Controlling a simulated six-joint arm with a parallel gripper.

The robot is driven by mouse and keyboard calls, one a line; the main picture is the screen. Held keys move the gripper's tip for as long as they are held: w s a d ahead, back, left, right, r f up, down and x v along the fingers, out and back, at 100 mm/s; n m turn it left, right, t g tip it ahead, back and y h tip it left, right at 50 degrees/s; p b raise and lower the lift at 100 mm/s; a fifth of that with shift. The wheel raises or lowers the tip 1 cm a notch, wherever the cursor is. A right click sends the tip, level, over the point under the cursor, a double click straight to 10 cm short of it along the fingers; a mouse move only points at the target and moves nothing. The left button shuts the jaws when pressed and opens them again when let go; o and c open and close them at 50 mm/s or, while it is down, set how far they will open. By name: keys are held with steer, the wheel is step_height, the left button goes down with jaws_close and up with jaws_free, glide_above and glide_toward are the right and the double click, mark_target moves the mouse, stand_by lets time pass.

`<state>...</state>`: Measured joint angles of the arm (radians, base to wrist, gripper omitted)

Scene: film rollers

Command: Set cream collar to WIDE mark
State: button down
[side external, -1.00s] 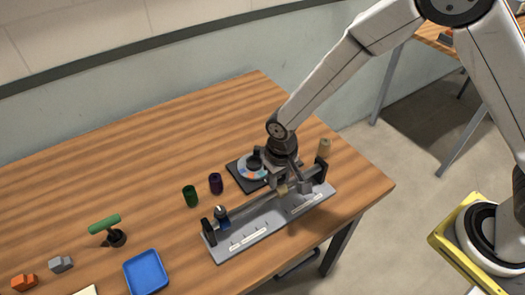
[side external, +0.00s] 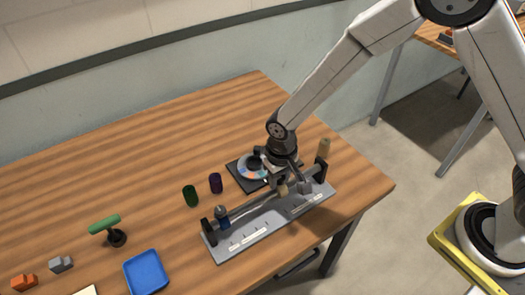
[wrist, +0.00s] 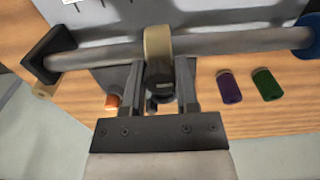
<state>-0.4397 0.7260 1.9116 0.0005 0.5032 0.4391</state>
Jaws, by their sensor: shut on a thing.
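The cream collar (wrist: 158,50) sits around a grey rod (wrist: 235,42) in the wrist view. My gripper (wrist: 158,68) is shut on the collar, with one finger on each side of it. In the side view my gripper (side external: 283,186) is over the right half of the rail, and the cream collar (side external: 283,191) shows only as a small patch beneath it. Marked white strips (side external: 248,239) lie on the grey base plate (side external: 268,226); their lettering is too small to read. I cannot tell which mark is WIDE.
A blue collar (side external: 224,223) is near the rod's left end. Dark end supports (side external: 321,171) hold the rod. Green (side external: 190,196) and purple (side external: 215,183) cylinders stand behind the rail, near a black pad with a colored ring (side external: 248,167). A blue tray (side external: 146,272) is at front left.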

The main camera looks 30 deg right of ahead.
mark_target(309, 169)
steer(key=d, duration=1)
steer(key=shift+c, duration=2)
jaws_free()
steer(key=shift+a, duration=0.15)
